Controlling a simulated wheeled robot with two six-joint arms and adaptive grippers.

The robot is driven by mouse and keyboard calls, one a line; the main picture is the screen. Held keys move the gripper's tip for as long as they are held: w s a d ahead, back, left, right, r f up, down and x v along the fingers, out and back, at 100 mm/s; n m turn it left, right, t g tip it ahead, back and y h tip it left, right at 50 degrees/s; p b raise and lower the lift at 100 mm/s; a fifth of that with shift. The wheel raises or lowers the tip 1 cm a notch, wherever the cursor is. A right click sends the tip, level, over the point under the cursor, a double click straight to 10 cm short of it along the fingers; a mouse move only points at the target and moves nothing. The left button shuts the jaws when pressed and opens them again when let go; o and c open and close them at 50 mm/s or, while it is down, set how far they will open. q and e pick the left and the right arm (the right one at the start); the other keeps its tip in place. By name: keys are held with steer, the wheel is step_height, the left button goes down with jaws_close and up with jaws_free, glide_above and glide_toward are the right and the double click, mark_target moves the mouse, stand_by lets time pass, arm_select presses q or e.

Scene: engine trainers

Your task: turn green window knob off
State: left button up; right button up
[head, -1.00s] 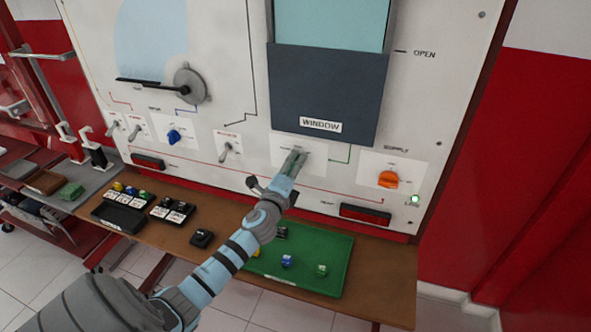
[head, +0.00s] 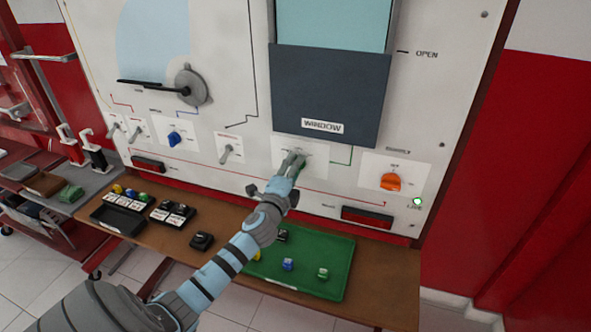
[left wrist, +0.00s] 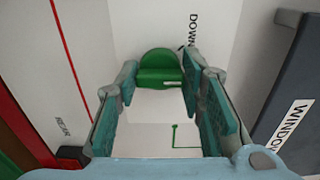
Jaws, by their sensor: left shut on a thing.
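The green window knob (left wrist: 160,66) is between the fingertips of my left gripper (left wrist: 163,82) in the left wrist view. The fingers are shut on its two sides. A label reading DOWN is beside it. In the head view my left gripper (head: 293,160) is at the white plate (head: 316,168) below the window panel (head: 328,90), and its fingers largely hide the knob. My right gripper is not in view.
An orange supply knob (head: 391,181) is to the right, with a lit green lamp (head: 418,201) near it. A blue knob (head: 174,138) and several toggle switches are to the left. A green tray (head: 335,266) with small parts lies on the bench below.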

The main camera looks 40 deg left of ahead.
arm_select(q)
steer(key=o, duration=0.9)
steer(key=shift+s+f, duration=0.1)
steer(key=shift+f, duration=0.2)
steer(key=shift+o, duration=1.4)
steer(key=shift+s+a+r, duration=0.1)
steer(key=shift+s+a, duration=0.05)
steer(key=shift+r, duration=0.1)
steer(key=v, duration=1.2)
